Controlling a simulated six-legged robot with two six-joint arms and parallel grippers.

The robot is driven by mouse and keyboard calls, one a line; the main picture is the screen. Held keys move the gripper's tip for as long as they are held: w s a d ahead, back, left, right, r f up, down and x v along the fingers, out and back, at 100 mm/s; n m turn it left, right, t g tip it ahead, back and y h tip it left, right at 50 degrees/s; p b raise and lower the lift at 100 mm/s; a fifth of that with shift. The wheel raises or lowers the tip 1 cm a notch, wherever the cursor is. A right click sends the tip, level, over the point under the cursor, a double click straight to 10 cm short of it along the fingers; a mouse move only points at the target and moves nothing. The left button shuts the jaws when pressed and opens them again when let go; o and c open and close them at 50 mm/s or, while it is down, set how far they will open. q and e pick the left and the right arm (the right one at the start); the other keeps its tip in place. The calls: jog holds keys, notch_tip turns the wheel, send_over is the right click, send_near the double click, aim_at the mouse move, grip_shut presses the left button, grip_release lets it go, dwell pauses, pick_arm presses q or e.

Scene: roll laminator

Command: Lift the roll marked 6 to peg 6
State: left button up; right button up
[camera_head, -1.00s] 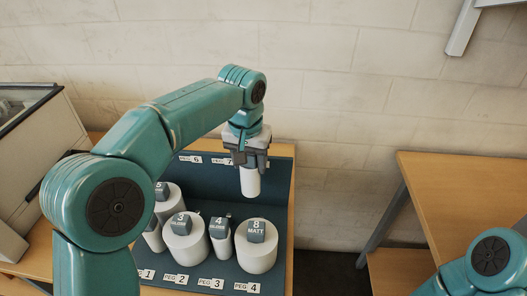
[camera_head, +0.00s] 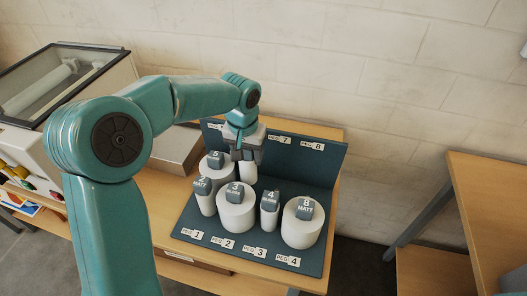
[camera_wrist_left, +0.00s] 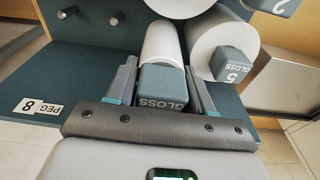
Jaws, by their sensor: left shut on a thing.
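My left gripper (camera_head: 247,154) is shut on a white roll (camera_head: 248,171) and points down at the back of the dark board. In the left wrist view the held roll (camera_wrist_left: 163,45) has a dark cap (camera_wrist_left: 163,88) reading GLOSS between the fingers; its number is not visible. The gripper is left of the PEG 7 label (camera_head: 279,140), close to the back panel, and hides the spot for peg 6. I cannot tell whether the roll touches a peg. My right gripper is not in view.
Roll 5 (camera_head: 213,171) stands just left of the held roll; it is close beside it in the left wrist view (camera_wrist_left: 228,48). Rolls 2 (camera_head: 206,203), 3 (camera_head: 236,213), 4 (camera_head: 269,215) and 8 (camera_head: 302,229) stand in front. The PEG 8 spot (camera_head: 312,146) is clear. The laminator (camera_head: 60,85) is at left.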

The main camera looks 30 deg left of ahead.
aim_at(246, 169)
pick_arm(q)
jog(key=shift+a, duration=0.3)
jog(key=shift+w+d+f, duration=0.1)
jog(key=shift+w+f, duration=0.05)
jog(key=shift+f, duration=0.2)
jog(key=shift+s+a+f+b, duration=0.2)
jog(key=shift+a+f+b, duration=0.05)
jog(key=shift+f+b, duration=0.35)
jog(key=f+b, duration=0.1)
jog(key=f, duration=0.1)
jog(key=f+b, duration=0.1)
jog(key=shift+w+d+f+b, duration=0.2)
jog(key=shift+f+b, duration=0.15)
jog(key=shift+s+a+f, duration=0.1)
jog(key=shift+f, duration=0.1)
jog(key=shift+s, duration=0.1)
jog(key=shift+f+b, duration=0.25)
jog(key=shift+b, duration=0.1)
